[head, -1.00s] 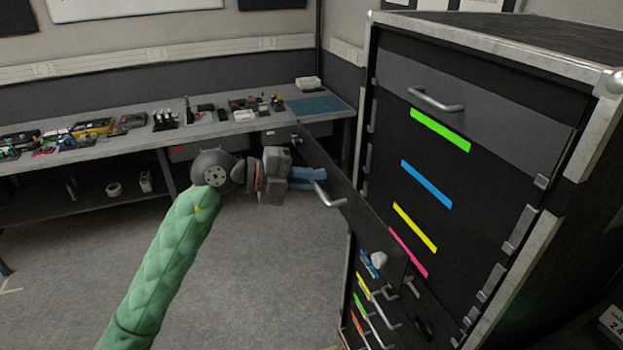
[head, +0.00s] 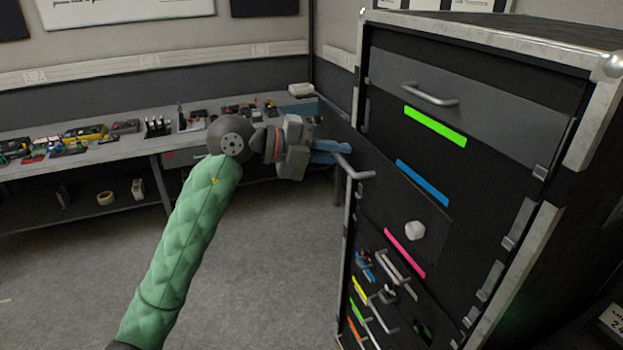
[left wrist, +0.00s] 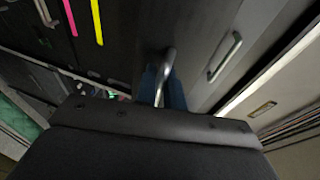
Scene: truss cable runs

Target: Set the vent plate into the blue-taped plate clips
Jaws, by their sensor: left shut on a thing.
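My left gripper (head: 333,149) has blue fingertips shut on the bar handle (head: 358,170) of a dark flat plate, the vent plate (head: 388,196). The plate is held tilted in front of the rack, its far right end against or close to the rack front; I cannot tell whether it touches. A white knob (head: 414,230) sits near that end. The blue tape (head: 423,182) on the rack shows just above the plate. The left wrist view shows the handle (left wrist: 165,75) between the blue fingers. The clips behind the plate are hidden. My right gripper is not in view.
The rack has a top drawer handle (head: 430,94), a green strip (head: 435,126), a pink strip (head: 404,252) and metal clips (head: 517,223) along its right edge. Lower down are cables and more handles. A workbench (head: 110,156) with tools stands behind. The floor at left is clear.

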